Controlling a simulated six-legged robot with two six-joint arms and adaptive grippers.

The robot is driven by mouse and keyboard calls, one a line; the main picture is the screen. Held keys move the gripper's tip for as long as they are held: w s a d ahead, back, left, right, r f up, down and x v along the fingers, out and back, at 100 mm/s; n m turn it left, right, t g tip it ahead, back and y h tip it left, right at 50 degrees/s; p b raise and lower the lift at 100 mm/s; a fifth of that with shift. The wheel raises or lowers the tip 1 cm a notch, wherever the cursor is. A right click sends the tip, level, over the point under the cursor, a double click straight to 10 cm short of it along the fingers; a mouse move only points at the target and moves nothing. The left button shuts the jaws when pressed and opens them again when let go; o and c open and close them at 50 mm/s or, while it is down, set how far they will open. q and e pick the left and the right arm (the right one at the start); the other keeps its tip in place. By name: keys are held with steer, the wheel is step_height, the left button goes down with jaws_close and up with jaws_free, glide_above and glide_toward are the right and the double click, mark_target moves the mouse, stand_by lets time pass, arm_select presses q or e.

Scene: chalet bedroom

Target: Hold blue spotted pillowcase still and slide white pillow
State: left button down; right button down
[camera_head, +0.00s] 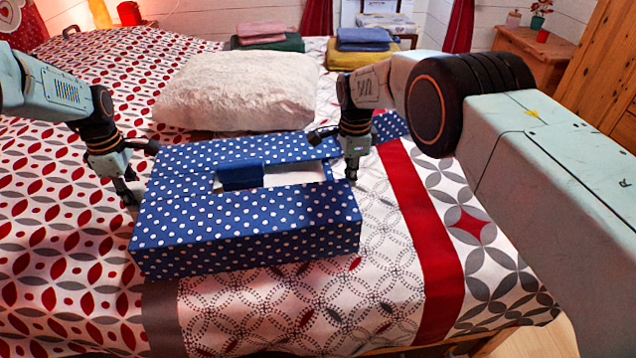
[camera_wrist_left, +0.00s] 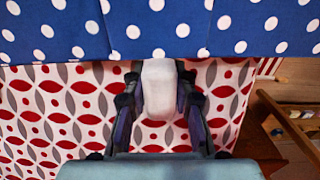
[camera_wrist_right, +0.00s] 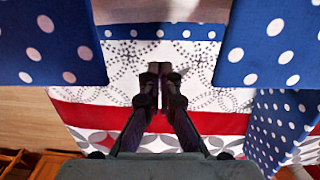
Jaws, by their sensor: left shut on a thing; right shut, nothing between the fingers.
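The blue spotted pillowcase (camera_head: 250,225) lies boxy on the bed, with a gap in its top and right end. White material (camera_head: 295,173) shows inside the gap; I cannot tell how far it extends. A fluffy white pillow (camera_head: 238,90) lies just behind the case. My left gripper (camera_head: 130,195) is at the case's left end. In the left wrist view it (camera_wrist_left: 160,95) is shut on a white piece at the pillowcase's edge. My right gripper (camera_head: 351,178) is shut and empty at the right end. The right wrist view shows its closed fingertips (camera_wrist_right: 160,75) between two blue spotted flaps.
Another blue spotted piece (camera_head: 390,125) lies behind my right gripper. Folded stacks, one with green cloth (camera_head: 270,43) and one with yellow cloth (camera_head: 350,55), lie at the back. A wooden nightstand (camera_head: 535,50) stands back right. The patterned bedspread (camera_head: 60,250) is clear at front left.

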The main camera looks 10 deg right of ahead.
arm_select(q)
steer(key=shift+a, duration=0.15)
arm_select(e)
step_height(320, 180, up, 8)
steer(key=shift+s, duration=0.1)
arm_select(q)
steer(key=c, duration=1)
jaws_free()
